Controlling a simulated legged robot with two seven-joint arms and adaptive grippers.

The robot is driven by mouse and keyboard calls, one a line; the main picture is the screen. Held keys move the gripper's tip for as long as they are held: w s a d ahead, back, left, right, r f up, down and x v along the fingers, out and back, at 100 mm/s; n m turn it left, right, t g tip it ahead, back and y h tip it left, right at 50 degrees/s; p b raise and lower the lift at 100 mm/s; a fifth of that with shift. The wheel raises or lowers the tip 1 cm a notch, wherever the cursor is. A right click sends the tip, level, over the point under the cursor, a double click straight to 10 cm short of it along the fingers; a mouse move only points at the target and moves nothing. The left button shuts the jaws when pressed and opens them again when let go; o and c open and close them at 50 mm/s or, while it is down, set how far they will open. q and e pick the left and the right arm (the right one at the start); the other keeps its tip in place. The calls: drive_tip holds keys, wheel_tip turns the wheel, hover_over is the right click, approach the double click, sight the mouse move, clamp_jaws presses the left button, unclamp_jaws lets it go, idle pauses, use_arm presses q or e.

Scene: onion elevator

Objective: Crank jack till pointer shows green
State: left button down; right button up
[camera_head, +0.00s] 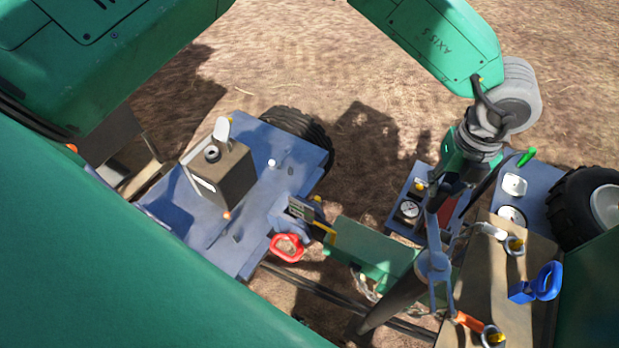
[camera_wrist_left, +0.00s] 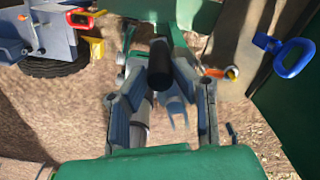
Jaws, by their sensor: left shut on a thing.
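My left gripper (camera_head: 436,266) reaches down from the upper right in the head view, over the joint between the two blue carts. Its grey fingers are closed around a dark cylindrical handle (camera_head: 393,303), seemingly the crank grip. In the left wrist view, the black end of the handle (camera_wrist_left: 160,63) sticks out between the fingers (camera_wrist_left: 163,90). The rest of the crank and the jack are largely hidden by the gripper. Round white dials (camera_head: 409,210) lie close to the gripper; I cannot read a pointer or a green zone. My right gripper is not in view.
The left blue cart (camera_head: 255,225) carries a brown box (camera_head: 222,175) and a red handle (camera_head: 288,247). A green beam (camera_head: 370,250) spans towards the right cart. Blue (camera_head: 547,282), orange (camera_head: 469,322) and white (camera_head: 490,230) handles stand close on the right. Brown ground is open behind.

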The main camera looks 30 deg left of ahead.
use_arm(q)
drive_tip(key=shift+w, duration=0.15)
drive_tip(key=shift+w+d+r+m+p, duration=0.15)
drive_tip(key=shift+d+m+p, duration=0.15)
drive_tip(key=shift+p, duration=0.15)
drive_tip(key=shift+w+d+m+p, duration=0.1)
drive_tip(key=shift+d+m+p, duration=0.3)
drive_tip(key=shift+d+m, duration=0.1)
drive_tip(key=shift+a, duration=0.1)
drive_tip(key=shift+d+f+m, duration=0.2)
drive_tip(key=shift+d+m, duration=0.55)
drive_tip(key=shift+m, duration=0.05)
